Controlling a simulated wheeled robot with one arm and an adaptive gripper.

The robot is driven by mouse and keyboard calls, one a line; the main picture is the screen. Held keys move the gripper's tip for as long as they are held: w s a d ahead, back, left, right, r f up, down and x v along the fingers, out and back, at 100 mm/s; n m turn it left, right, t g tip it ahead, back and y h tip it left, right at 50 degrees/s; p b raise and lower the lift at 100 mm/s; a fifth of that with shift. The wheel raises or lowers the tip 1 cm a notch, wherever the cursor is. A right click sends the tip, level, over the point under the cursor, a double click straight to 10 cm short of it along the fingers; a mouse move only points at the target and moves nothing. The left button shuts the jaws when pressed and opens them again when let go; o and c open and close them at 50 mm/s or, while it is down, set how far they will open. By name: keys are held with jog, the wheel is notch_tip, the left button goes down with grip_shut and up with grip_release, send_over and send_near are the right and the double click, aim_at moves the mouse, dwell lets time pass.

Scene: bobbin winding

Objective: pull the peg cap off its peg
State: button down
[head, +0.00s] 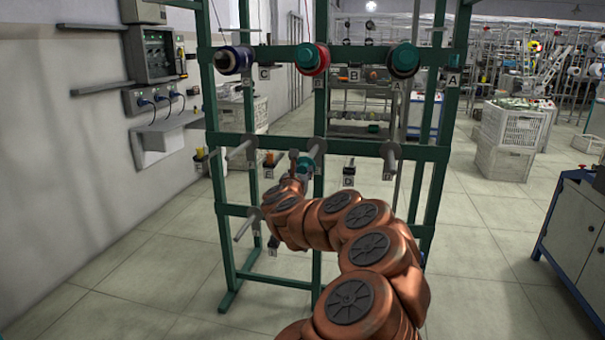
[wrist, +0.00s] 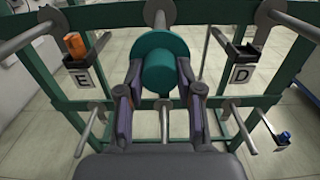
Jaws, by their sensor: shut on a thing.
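The teal peg cap (wrist: 160,62) is a wide flange with a narrower round hub, in the middle of the wrist view. My gripper (wrist: 160,80) is shut on the hub, one finger at each side. The grey peg (wrist: 159,20) runs from the green rack to behind the cap. The cap hides the peg's front end, so I cannot tell how far the peg sits inside it.
Bare grey pegs (wrist: 25,38) and (wrist: 290,27) stick out on both sides. Spools (head: 236,60) hang on the top bar. Floor to the right is open before a blue cabinet (head: 575,230).

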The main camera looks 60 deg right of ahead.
jog(key=shift+b+v, duration=1)
jog(key=shift+v, duration=0.8)
